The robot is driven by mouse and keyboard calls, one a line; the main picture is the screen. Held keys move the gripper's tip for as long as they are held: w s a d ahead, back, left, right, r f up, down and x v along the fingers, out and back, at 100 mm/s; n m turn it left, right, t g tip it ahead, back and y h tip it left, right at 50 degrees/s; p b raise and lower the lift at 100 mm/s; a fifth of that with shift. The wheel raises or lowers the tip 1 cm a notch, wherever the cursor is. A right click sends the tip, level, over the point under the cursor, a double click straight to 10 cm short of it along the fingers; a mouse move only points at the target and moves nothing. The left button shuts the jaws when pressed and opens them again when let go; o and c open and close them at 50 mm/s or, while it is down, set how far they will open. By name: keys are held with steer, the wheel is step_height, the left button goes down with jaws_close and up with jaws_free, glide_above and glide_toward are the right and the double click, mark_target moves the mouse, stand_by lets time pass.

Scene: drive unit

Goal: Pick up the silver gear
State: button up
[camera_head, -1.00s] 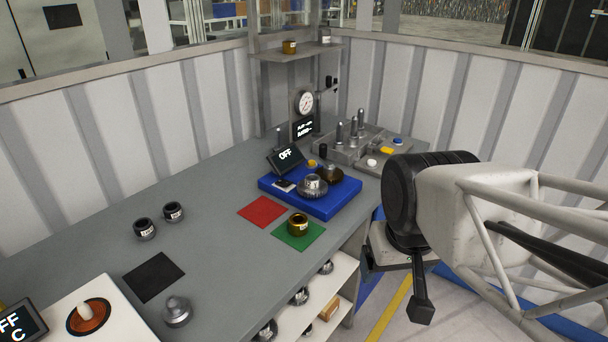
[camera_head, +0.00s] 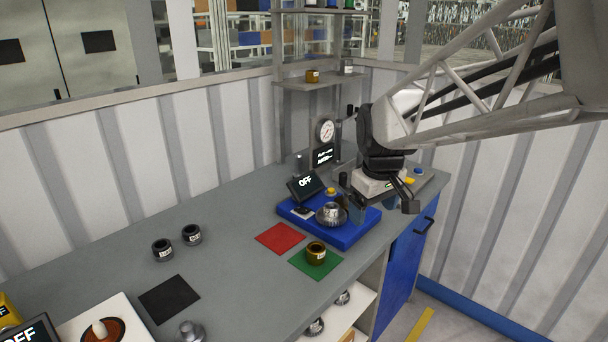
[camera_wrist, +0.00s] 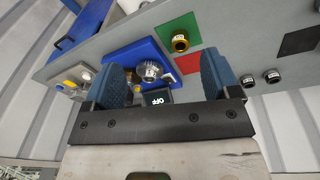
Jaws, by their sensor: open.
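The silver gear (camera_head: 331,214) sits on the blue base of the drive unit (camera_head: 351,235), with a toothed flange and a narrower raised hub. In the wrist view the silver gear (camera_wrist: 150,72) appears between the two finger pads, beyond them and nearer the left one. My gripper (camera_wrist: 164,70) is open and empty, with blue-grey pads wide apart. In the head view my gripper (camera_head: 361,208) hangs just right of and behind the silver gear, apart from it as far as I can tell. It hides the right rear of the blue base.
An OFF display (camera_head: 306,187) stands on the base's left rear. A brass ring (camera_head: 316,253) sits on a green mat (camera_head: 327,270), beside a red mat (camera_head: 280,238). Two dark rings stand left. A gauge post (camera_head: 325,131) and shelf rise behind.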

steer(key=w+a+f+n, duration=0.1)
steer(key=w+f+n, duration=0.1)
steer(key=w, duration=0.5)
steer(key=w+a+f+n, duration=0.1)
steer(key=w+n, duration=0.1)
steer(key=w, duration=0.5)
steer(key=n+g, duration=0.2)
steer(key=n, duration=0.2)
glide_above(332, 207)
steer(key=f, duration=0.8)
steer(key=shift+s+a+f, duration=0.15)
steer(key=shift+s+f, duration=0.05)
steer(key=shift+f, duration=0.15)
steer(key=shift+f, duration=1.3)
steer(key=shift+f, duration=2.6)
